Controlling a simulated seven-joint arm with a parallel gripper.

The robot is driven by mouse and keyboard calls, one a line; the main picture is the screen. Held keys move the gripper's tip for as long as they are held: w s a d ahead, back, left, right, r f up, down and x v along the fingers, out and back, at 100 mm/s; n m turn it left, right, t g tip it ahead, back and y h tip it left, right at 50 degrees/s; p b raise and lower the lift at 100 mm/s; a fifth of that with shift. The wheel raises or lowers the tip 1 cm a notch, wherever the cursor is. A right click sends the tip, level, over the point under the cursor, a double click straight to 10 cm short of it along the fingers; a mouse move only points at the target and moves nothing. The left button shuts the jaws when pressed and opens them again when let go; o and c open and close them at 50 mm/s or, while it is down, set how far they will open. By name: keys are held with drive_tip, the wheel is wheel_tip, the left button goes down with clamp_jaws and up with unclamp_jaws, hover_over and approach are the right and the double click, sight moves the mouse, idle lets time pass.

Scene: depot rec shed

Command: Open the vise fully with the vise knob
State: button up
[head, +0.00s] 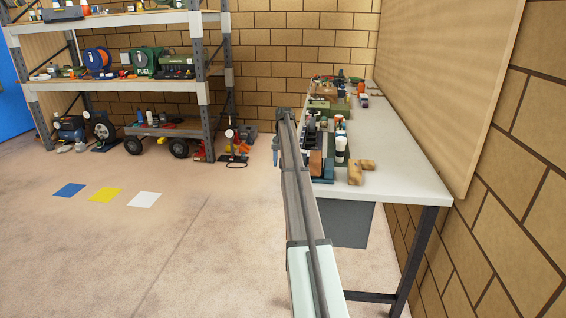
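The vise and its knob cannot be made out for sure. A brown block on a dark blue-green base (322,179) sits at the left edge of the workbench (390,150), partly behind my arm; I cannot tell whether it belongs to the vise. My arm reaches from the bottom of the head view up along the bench's left edge. My gripper (276,150) appears small at the arm's far end, beside the bench's left edge. Its fingers are too small and too hidden to read, and no contact with anything can be made out.
Dark and white bottles (341,149) and tan wooden pieces (361,171) stand by the block. More tools crowd the bench's far end; its right side is clear. A loaded shelf rack (120,85) stands back left. Blue, yellow (105,195) and white squares lie on open floor.

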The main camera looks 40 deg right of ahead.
wheel_tip(320, 180, up, 14)
drive_tip(key=w+d, duration=0.1)
drive_tip(key=shift+w+d+f, duration=0.15)
drive_tip(key=shift+w+f, duration=0.05)
drive_tip(key=shift+c, duration=0.2)
drive_tip(key=shift+w+a, duration=0.1)
drive_tip(key=shift+a, duration=0.1)
drive_tip(key=shift+c, duration=0.8)
drive_tip(key=s+a, duration=0.2)
drive_tip(key=a, duration=0.1)
drive_tip(key=s+a, duration=0.1)
drive_tip(key=shift+a, duration=0.35)
drive_tip(key=shift+c, duration=0.4)
drive_tip(key=s+a+f+t+h, duration=0.2)
drive_tip(key=s+a, duration=0.1)
drive_tip(key=s, duration=0.2)
drive_tip(key=w+d+f, duration=0.2)
drive_tip(key=f, duration=0.2)
drive_tip(key=w+d+f+t+h, duration=0.1)
drive_tip(key=w+d+f, duration=0.1)
drive_tip(key=f, duration=0.2)
drive_tip(key=w+d+f+t+h, duration=0.1)
drive_tip(key=w+d+f, duration=0.1)
drive_tip(key=f, duration=0.1)
drive_tip(key=shift+w+d+f, duration=0.15)
drive_tip(key=shift+d+f, duration=0.15)
drive_tip(key=shift+f, duration=0.1)
